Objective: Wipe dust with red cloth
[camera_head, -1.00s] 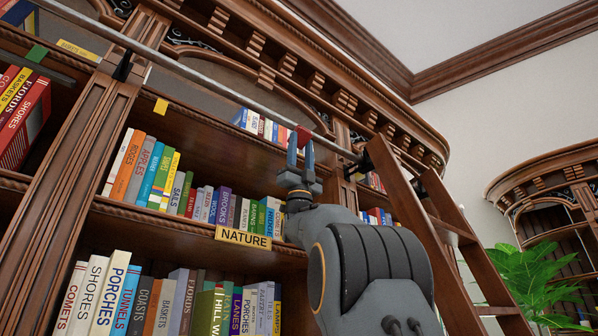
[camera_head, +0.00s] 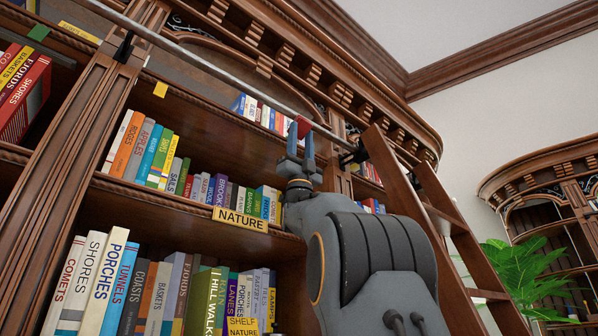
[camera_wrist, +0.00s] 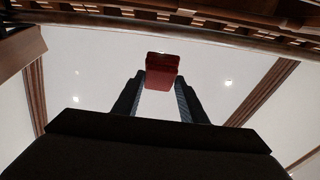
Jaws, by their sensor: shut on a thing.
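My gripper (camera_head: 300,152) points upward in front of the bookcase's upper shelves, at the right end of the middle bay. It is shut on the red cloth (camera_head: 303,126), a small red block shape at the fingertips, close to the metal rail in the picture. In the wrist view the red cloth (camera_wrist: 161,70) sits between the two fingertips against the ceiling. I cannot make out any dust. Whether the cloth touches the rail or a shelf is not clear.
The bookcase (camera_head: 152,205) holds several rows of books, with a yellow NATURE label (camera_head: 240,219) on one shelf edge. A metal rail (camera_head: 222,76) runs across the top. A wooden ladder (camera_head: 408,200) leans to the right of my arm. A green plant (camera_head: 525,275) stands at lower right.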

